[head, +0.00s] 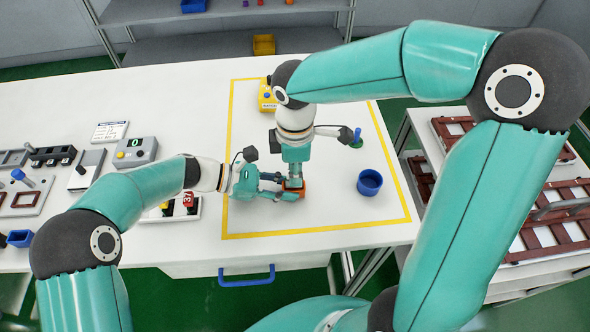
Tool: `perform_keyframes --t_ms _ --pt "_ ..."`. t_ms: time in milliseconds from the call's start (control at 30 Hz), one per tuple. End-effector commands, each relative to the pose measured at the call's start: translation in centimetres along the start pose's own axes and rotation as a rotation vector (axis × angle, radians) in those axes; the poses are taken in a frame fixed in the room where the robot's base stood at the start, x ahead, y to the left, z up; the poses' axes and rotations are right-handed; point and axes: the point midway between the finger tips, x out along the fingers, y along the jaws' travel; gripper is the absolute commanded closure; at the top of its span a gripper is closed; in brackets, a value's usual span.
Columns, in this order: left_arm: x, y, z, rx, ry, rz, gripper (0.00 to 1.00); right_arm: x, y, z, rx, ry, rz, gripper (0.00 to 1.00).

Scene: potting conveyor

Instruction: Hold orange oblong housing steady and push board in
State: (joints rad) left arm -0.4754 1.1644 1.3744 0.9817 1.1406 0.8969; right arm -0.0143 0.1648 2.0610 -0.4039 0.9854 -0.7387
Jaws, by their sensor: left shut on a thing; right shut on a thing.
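The orange oblong housing (303,190) is on the white table inside the yellow outline; only small parts of it show between my grippers. My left gripper (286,191) reaches in low from the left and is shut on the housing's side. My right gripper (294,178) points down from above, directly over the housing, and is shut on the board. The board is almost wholly hidden by the fingers and the housing, so I cannot tell how deep it sits.
A blue cup (370,182) stands right of the housing. The outlined area's front right is clear.

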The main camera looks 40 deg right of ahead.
Motion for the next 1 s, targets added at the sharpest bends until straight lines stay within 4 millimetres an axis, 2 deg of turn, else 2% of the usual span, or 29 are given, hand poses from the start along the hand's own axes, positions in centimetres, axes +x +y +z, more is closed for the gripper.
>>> perform_keyframes --t_ms 433,1000 --pt "0.0 0.0 0.0 0.000 0.000 0.000 0.97 0.1 0.0 0.0 0.000 0.000 0.000 1.00" --pt "0.0 0.0 0.0 0.000 0.000 0.000 0.97 1.5 0.0 0.0 0.001 0.000 -0.001 1.00"
